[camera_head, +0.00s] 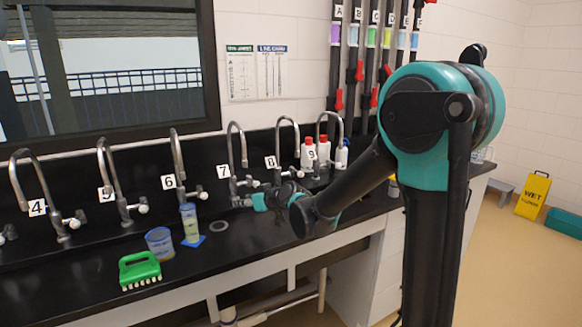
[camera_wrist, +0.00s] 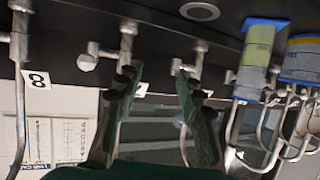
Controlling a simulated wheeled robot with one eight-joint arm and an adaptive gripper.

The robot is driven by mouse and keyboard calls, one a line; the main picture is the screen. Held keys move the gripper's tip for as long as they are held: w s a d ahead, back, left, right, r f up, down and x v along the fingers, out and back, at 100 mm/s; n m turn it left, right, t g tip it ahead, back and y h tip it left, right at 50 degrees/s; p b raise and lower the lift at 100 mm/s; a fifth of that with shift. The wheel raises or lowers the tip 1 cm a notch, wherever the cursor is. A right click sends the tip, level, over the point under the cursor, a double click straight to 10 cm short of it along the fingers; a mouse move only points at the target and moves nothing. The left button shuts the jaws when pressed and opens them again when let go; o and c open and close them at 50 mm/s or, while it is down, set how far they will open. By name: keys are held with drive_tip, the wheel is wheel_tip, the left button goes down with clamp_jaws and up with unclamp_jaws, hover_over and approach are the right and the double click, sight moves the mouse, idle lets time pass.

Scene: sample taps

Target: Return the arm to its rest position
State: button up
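My arm reaches from the right over the black counter. In the head view my gripper (camera_head: 243,201) is in front of the number 7 tap (camera_head: 236,150), low by its handle. In the wrist view, which looks upside down, my gripper (camera_wrist: 159,72) has its two dark green fingers apart with nothing between them. Tap parts show beside and behind the fingers, and the 8 label (camera_wrist: 38,79) is at left. Whether a finger touches a tap is not clear.
On the black counter (camera_head: 80,270) stand a tall cylinder (camera_head: 189,222) on a blue base, a blue-rimmed beaker (camera_head: 160,243) and a green brush (camera_head: 139,270). A yellow wet-floor sign (camera_head: 533,194) stands at right on open floor.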

drive_tip(key=s+d+f+m+h, duration=0.1)
drive_tip(key=d, duration=0.5)
drive_tip(key=s+d+f+m+h, duration=0.1)
drive_tip(key=d+h, duration=0.1)
drive_tip(key=d, duration=0.4)
drive_tip(key=s+d+f+m+h, duration=0.1)
drive_tip(key=d, duration=0.5)
drive_tip(key=shift+s+d+f+m+h, duration=0.15)
drive_tip(key=shift+d+f+m+h, duration=0.15)
drive_tip(key=shift+f+m, duration=0.1)
drive_tip(key=s+d+f+m+g+h, duration=0.1)
drive_tip(key=s+d+f+m+h, duration=0.15)
drive_tip(key=d, duration=0.35)
drive_tip(key=s+d+f+m+h, duration=0.1)
drive_tip(key=s+d, duration=0.3)
drive_tip(key=d, duration=0.2)
drive_tip(key=s+d+f+m+g+h, duration=0.1)
drive_tip(key=s+d+f+m+h, duration=0.15)
drive_tip(key=d, duration=0.45)
drive_tip(key=s+f+g, duration=0.1)
drive_tip(key=s+f, duration=0.2)
drive_tip(key=s, duration=0.4)
drive_tip(key=s+f+g, duration=0.1)
drive_tip(key=s+f, duration=0.2)
drive_tip(key=s, duration=0.4)
drive_tip(key=shift+d+f+g, duration=0.25)
drive_tip(key=shift+f+g, duration=0.05)
drive_tip(key=shift+w, duration=0.1)
